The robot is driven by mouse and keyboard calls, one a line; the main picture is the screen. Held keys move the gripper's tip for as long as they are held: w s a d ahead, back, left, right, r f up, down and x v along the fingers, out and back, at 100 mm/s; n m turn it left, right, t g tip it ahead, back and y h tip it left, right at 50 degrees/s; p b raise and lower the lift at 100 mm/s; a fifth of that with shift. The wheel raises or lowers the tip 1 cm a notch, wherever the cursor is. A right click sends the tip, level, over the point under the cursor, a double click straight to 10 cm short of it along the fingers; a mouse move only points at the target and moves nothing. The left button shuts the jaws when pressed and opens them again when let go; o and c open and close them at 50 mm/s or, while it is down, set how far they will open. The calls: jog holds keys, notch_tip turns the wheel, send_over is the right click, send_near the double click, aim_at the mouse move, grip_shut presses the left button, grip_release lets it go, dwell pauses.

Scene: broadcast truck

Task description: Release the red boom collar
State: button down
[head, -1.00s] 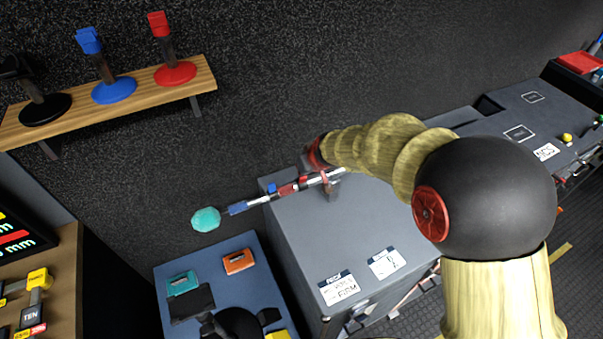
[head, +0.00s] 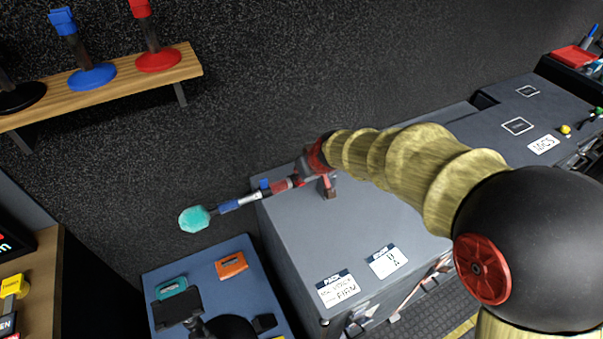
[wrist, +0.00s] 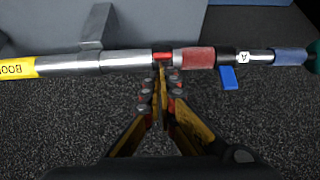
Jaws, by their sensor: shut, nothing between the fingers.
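The boom pole lies level across the wrist view, with a yellow label (wrist: 18,67) at the left and silver tubes. A small red piece (wrist: 162,56), seemingly the red collar or its lever, sits on the pole right at my fingertips. A wider red sleeve (wrist: 196,57) is just right of it, then a black collar with a hanging blue lever (wrist: 228,77). My gripper (wrist: 161,72) is shut and empty, its tips at or just below the red piece; contact is unclear. In the head view, the pole's red section (head: 280,187) shows left of my gripper, with a teal windscreen (head: 194,219) beyond.
The pole rests over a grey cabinet (head: 345,240) with labels, close to the dark carpeted wall. A wooden shelf (head: 120,92) with blue and red stands is upper left. A blue-grey case top (head: 205,262) with teal and orange items is lower left.

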jog(key=shift+w+a+f, duration=0.3)
jog(key=shift+w+a, duration=0.05)
jog(key=shift+w, duration=0.3)
jog(key=v, duration=1.2)
jog(key=shift+s, duration=0.1)
